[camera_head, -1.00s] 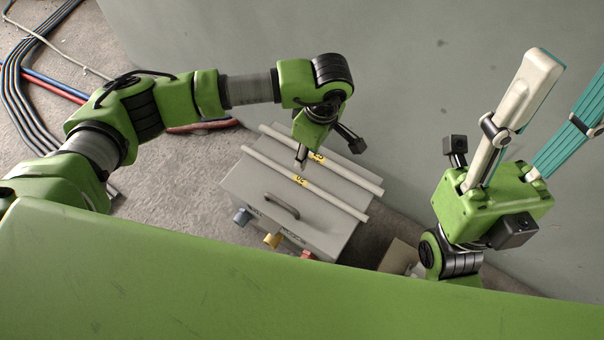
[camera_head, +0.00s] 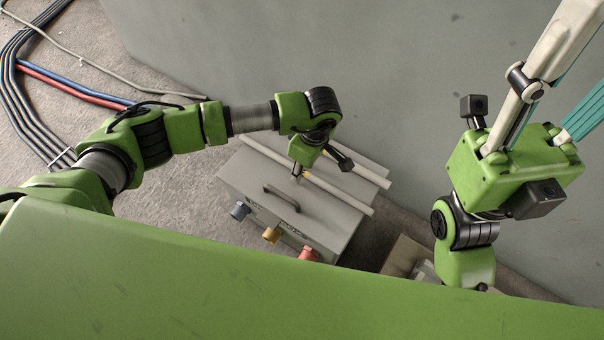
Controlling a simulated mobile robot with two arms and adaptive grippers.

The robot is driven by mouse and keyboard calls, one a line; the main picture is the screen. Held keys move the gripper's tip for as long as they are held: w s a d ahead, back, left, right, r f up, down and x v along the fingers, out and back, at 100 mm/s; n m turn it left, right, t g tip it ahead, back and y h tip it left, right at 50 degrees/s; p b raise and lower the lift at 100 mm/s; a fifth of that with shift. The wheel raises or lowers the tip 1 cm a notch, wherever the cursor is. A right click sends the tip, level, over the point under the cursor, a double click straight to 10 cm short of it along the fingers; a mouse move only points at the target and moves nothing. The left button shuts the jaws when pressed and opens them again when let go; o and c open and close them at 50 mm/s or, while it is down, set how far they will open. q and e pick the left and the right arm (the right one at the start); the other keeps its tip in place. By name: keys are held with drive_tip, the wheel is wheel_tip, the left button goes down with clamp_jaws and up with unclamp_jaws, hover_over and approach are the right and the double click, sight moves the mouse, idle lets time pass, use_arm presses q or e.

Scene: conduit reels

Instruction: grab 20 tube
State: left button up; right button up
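Two pale tubes lie slanted and roughly parallel across a grey box. The front tube (camera_head: 345,198) is crossed by my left gripper (camera_head: 298,177), whose tip points down at its middle. The rear tube (camera_head: 372,176) shows at its right part; my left wrist hides the rest. A bit of yellow label shows by the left fingertips, but no number is readable now. I cannot tell whether the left fingers are open or touch the tube. My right gripper (camera_head: 563,88) is raised at the right, its pale and teal fingers spread, with nothing visible between them.
The grey box (camera_head: 322,222) has a dark handle (camera_head: 281,197) on top and blue, yellow and red connectors at its front. Several cables (camera_head: 35,115) run over the floor at the left. A grey wall (camera_head: 400,70) stands behind. A beige box (camera_head: 403,256) is at the lower right.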

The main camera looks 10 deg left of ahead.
use_arm(q)
drive_tip(key=shift+f, duration=0.1)
clamp_jaws()
